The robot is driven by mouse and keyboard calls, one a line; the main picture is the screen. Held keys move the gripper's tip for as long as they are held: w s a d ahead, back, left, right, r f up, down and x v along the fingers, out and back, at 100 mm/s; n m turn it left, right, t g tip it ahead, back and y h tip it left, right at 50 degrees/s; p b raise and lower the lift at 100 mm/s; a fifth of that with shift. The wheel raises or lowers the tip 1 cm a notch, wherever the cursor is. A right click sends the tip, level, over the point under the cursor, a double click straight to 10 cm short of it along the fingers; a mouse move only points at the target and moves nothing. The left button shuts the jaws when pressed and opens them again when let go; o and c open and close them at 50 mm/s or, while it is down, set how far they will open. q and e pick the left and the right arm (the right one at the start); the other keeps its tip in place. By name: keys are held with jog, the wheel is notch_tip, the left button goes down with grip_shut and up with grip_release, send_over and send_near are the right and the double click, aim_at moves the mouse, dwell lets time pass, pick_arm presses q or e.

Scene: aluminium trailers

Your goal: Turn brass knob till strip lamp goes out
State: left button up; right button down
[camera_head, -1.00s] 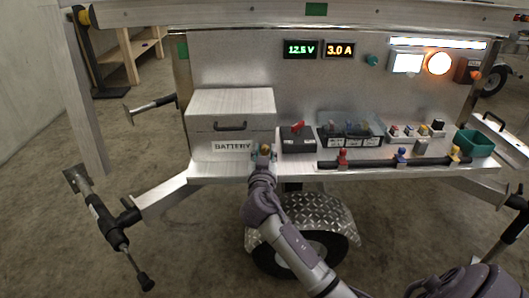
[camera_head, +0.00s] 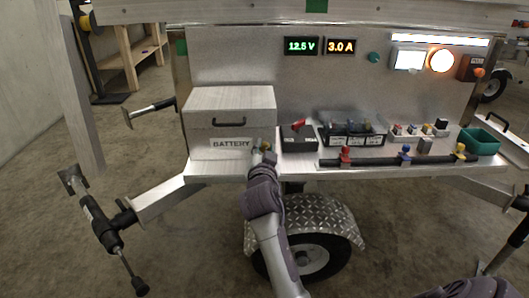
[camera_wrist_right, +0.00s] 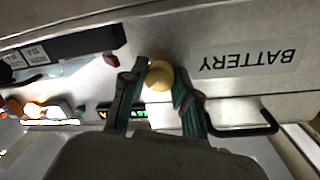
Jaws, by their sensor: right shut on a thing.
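The brass knob (camera_wrist_right: 159,76) is a round yellowish ball in the right wrist view, between the two dark fingers of my right gripper (camera_wrist_right: 158,92). The fingers are shut on it. In the head view my right gripper (camera_head: 263,150) is at the shelf's front, by the right end of the battery box (camera_head: 228,98), and mostly covers the knob. The strip lamp (camera_head: 440,40) at the top right of the panel is lit white. My left gripper is not in view.
Beside the gripper stands a dark box with a red switch (camera_head: 298,138). Further right are fuse blocks (camera_head: 352,136), a dark bar with coloured knobs (camera_head: 405,160) and a green bin (camera_head: 480,141). A square lamp (camera_head: 408,60) and an orange lamp (camera_head: 440,60) glow.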

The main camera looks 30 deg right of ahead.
aim_at(265, 111)
jog(key=c, duration=0.9)
grip_release()
jog(key=shift+o, duration=0.2)
notch_tip(265, 111, up, 10)
jog(key=shift+f, duration=0.1)
